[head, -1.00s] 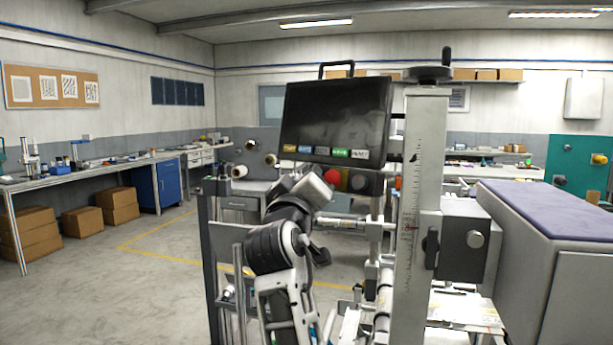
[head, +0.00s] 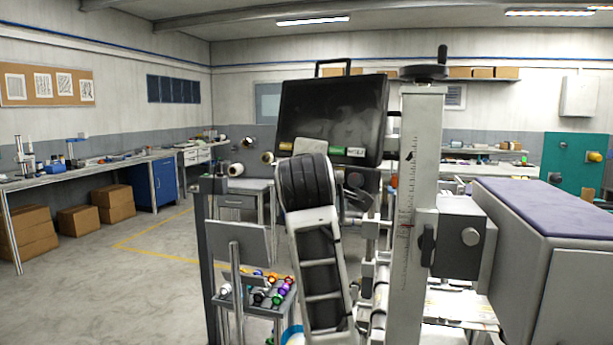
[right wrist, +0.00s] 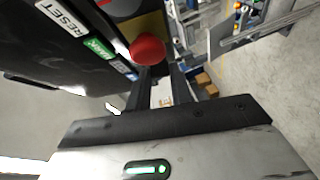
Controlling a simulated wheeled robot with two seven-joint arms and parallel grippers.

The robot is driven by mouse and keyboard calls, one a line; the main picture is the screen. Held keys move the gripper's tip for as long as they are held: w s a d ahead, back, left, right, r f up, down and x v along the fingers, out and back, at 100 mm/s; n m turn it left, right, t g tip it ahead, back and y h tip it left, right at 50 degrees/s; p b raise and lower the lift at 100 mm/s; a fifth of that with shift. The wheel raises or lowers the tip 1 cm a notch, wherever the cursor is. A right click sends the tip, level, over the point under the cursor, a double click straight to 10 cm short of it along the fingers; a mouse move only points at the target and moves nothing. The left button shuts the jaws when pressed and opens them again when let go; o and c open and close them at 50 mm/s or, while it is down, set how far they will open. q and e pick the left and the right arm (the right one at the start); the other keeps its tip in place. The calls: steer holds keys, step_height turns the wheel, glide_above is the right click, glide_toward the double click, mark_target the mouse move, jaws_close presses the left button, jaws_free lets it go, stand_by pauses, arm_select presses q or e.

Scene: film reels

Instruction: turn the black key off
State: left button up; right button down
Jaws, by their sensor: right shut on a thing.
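My right gripper (right wrist: 158,72) is at the control box below the dark screen, its two dark fingers shut on a small dark thing that I take to be the black key. The key itself is mostly hidden between the fingertips, so I cannot read its position. A red push button (right wrist: 148,50) sits right beside the fingertips in the right wrist view. In the head view my right arm covers the red button and the left part of the control box (head: 370,183). My left gripper is not in view.
The dark screen (head: 335,108) hangs above the control box, with label tiles along its lower edge (right wrist: 97,47). An upright scale column (head: 418,200) stands close on the right. A rack of coloured spools (head: 272,290) stands at lower left. Floor is open farther left.

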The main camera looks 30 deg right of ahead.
steer(key=shift+r+n, duration=0.1)
steer(key=shift+n, duration=0.2)
steer(key=c, duration=1.5)
jaws_free()
steer(key=b+v, duration=0.1)
steer(key=v, duration=1.5)
steer(key=shift+d+b, duration=0.1)
steer(key=shift+b, duration=0.25)
